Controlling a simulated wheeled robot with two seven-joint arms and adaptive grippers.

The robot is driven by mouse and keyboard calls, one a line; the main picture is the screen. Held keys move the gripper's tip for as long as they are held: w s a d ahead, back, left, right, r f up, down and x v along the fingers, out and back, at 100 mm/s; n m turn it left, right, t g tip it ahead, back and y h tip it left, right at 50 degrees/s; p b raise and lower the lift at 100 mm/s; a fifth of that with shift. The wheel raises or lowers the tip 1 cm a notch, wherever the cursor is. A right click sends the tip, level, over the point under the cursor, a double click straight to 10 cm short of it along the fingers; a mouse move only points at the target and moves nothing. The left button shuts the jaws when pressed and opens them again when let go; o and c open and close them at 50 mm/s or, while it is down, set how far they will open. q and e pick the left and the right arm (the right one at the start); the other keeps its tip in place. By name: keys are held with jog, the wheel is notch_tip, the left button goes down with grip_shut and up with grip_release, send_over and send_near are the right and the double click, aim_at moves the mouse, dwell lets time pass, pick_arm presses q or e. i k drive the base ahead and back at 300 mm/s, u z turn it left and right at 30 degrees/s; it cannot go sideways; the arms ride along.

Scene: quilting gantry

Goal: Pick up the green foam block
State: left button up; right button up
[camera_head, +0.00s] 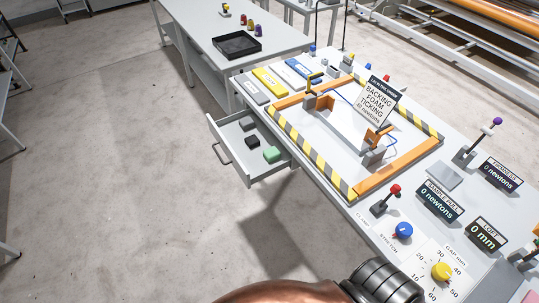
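The green foam block (271,154) lies in an open drawer (234,160) that sticks out from the left side of the worktable. It sits near the drawer's front right corner, with its top uncovered. A black block (252,142) and a dark grey block (247,126) lie behind it in the same drawer, apart from it. Neither of my grippers shows; only part of one of my arms is visible at the bottom edge, well away from the drawer.
A hazard-striped frame (314,161) with orange clamps stands on the worktable beside the drawer. Knobs, levers and readout signs (440,200) fill its near right part. A side table with a black tray (237,45) stands behind. The floor left of the drawer is clear.

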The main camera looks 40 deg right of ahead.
aim_at(272, 154)
jog(key=z, duration=1.25)
